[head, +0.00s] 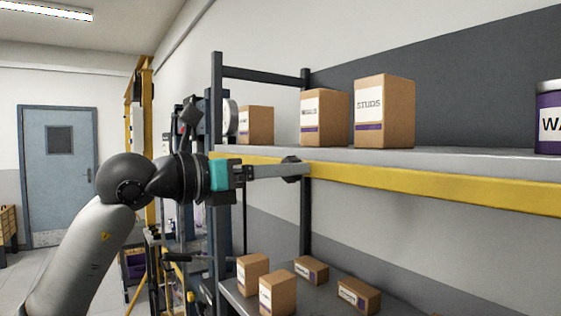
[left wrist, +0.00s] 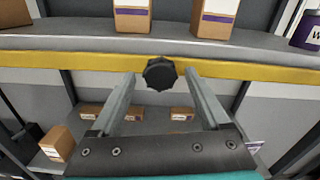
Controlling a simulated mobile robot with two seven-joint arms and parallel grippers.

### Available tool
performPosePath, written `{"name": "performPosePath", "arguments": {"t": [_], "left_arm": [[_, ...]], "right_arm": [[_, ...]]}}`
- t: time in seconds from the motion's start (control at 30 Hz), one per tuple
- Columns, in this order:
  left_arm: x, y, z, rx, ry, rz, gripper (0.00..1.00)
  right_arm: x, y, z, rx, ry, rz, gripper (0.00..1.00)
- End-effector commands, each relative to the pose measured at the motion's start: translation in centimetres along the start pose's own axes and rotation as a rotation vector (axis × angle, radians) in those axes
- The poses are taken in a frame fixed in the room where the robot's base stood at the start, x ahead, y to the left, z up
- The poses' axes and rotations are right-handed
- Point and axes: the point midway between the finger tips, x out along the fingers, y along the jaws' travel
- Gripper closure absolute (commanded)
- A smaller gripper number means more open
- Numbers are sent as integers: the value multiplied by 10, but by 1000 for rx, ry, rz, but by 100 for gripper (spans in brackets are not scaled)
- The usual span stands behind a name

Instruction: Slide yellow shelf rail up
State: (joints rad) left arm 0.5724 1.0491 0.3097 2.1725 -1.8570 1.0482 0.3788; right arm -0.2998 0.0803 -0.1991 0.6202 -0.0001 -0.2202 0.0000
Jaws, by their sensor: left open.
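The yellow shelf rail (head: 430,187) runs along the front edge of the upper shelf in the head view. It also crosses the left wrist view (left wrist: 260,72) from side to side. A dark knob (head: 291,169) sits on the rail; in the left wrist view the knob (left wrist: 160,73) is a black lobed disc. My left gripper (head: 300,170) reaches in from the left at the rail's height. In the left wrist view its two fingers (left wrist: 161,74) are spread apart, with the knob between their tips. I cannot tell whether either finger touches the knob. My right gripper is not in view.
The upper grey shelf (head: 340,154) holds several cardboard boxes, one a STUDS box (head: 384,112), and a purple can (head: 548,120). The lower shelf (head: 330,297) holds several smaller boxes. A dark shelf post (head: 216,100) stands beside my left wrist.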

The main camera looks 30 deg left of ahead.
Motion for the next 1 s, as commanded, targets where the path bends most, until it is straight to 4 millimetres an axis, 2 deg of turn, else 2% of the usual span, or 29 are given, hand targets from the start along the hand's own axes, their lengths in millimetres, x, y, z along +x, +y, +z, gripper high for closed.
{"name": "performPosePath", "arguments": {"t": [0.37, 0.4, 1.0], "left_arm": [[5, 0, 0, 1, 0, -1, 21], [5, 0, 0, 1, 0, -1, 23], [4, 0, 0, 1, 1, 0, 90]], "right_arm": [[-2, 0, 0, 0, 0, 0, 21], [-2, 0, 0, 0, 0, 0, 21], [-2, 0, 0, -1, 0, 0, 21]]}}
